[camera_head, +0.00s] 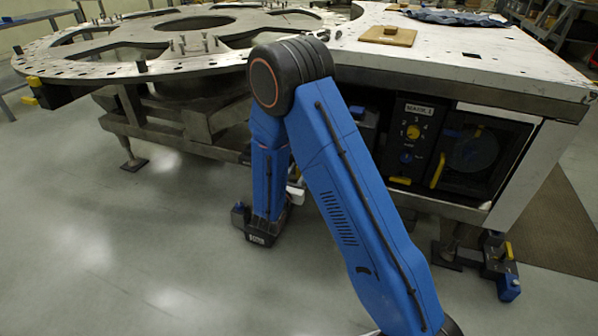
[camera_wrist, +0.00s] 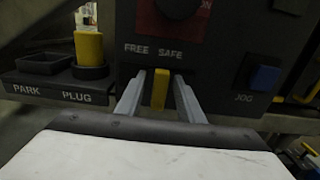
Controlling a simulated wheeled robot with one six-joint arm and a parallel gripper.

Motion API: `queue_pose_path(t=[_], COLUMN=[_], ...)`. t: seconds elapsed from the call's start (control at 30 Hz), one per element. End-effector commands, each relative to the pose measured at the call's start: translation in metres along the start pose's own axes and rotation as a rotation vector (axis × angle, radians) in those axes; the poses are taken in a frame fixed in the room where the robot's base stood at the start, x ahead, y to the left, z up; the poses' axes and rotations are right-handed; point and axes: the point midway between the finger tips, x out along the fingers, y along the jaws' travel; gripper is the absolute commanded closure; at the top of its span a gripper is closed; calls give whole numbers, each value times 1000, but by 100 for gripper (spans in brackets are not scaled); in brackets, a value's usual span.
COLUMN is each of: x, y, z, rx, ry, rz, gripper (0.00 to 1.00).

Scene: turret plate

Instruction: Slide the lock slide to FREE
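The lock slide (camera_wrist: 160,90) is a yellow upright tab under the FREE and SAFE labels on a dark panel (camera_wrist: 212,62) in the wrist view. It stands nearer below SAFE, which is right of FREE. My gripper (camera_wrist: 161,84) is open, with one grey finger on each side of the tab. A gap shows between the tab and each finger, so neither clearly touches it. In the head view I cannot make out the slide or the fingers; my blue arm blocks part of the table front.
In the wrist view, a yellow plug (camera_wrist: 89,50) stands in a holder left of the slide, beside an empty PARK socket (camera_wrist: 46,62). A blue JOG button (camera_wrist: 264,78) is at right. The head view shows the turret plate (camera_head: 108,71) and a wooden block (camera_head: 388,36).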

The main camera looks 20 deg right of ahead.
Motion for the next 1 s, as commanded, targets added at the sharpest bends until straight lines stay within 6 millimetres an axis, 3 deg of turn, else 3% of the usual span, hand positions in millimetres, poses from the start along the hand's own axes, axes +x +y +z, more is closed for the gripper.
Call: queue_pose_path(t=[0.03,0.13,0.37,0.63,0.9,0.93,1.0], x=[0,0,0,-1,0,0,0], y=[0,0,4,43,46,46,46], z=[0,0,0,0,1,1,1], rx=[0,0,1,2,1,2,2], ry=[0,0,0,-1,-1,-1,-1], rz=[0,0,0,1,4,4,4], gripper=[75,99,100,100,100,80,66])
